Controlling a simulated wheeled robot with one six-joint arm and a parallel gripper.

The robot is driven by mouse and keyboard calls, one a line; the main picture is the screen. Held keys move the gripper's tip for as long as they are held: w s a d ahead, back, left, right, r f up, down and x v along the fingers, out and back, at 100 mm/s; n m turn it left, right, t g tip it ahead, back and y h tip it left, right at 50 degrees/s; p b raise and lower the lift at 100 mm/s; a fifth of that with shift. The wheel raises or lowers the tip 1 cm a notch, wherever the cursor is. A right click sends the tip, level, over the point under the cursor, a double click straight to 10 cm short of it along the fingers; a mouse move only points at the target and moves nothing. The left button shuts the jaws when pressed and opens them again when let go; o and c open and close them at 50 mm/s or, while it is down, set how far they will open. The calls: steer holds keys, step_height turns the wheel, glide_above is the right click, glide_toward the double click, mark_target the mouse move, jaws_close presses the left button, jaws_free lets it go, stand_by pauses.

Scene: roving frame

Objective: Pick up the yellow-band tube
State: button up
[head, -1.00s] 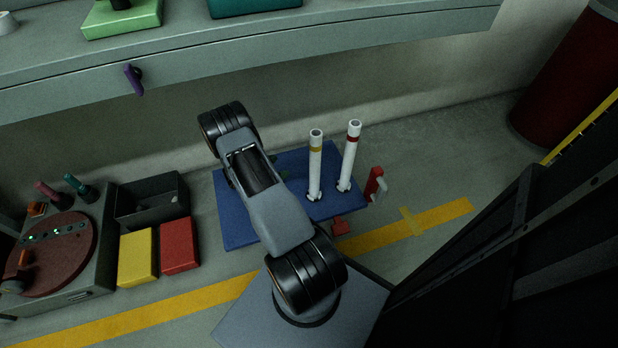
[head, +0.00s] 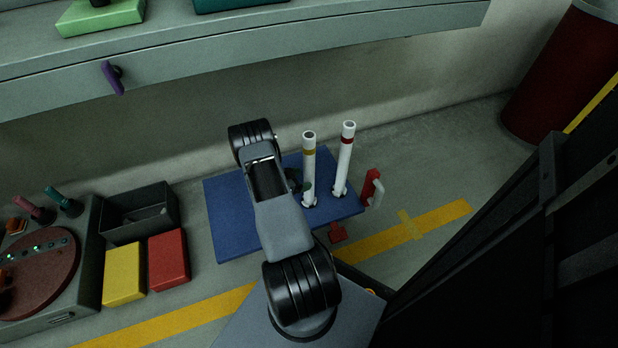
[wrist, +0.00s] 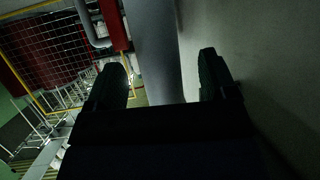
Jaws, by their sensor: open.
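The yellow-band tube (head: 309,160) is white and stands upright on the blue board (head: 229,225) in the head view. The red-band tube (head: 345,155) stands just to its right. My gripper (wrist: 163,75) is open, its two dark fingers apart in the wrist view. A pale grey cylinder (wrist: 157,45) shows between the fingers, with a gap before the right one; it fits the yellow-band tube, but no band shows there. In the head view my arm mostly hides the gripper, and a dark fingertip seems to overlap the tube's lower part.
A red fitting with a pale hooked pipe (head: 371,188) stands right of the tubes. Yellow (head: 123,274) and red (head: 168,260) blocks and a dark bin (head: 126,229) lie left. A grey ledge (head: 250,55) runs behind, above the floor. A dark red drum (head: 560,75) stands far right.

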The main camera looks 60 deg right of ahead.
mark_target(309, 178)
steer(key=shift+b+x, duration=0.65)
steer(key=shift+x, duration=1.3)
steer(key=shift+s, duration=0.15)
steer(key=c, duration=1.1)
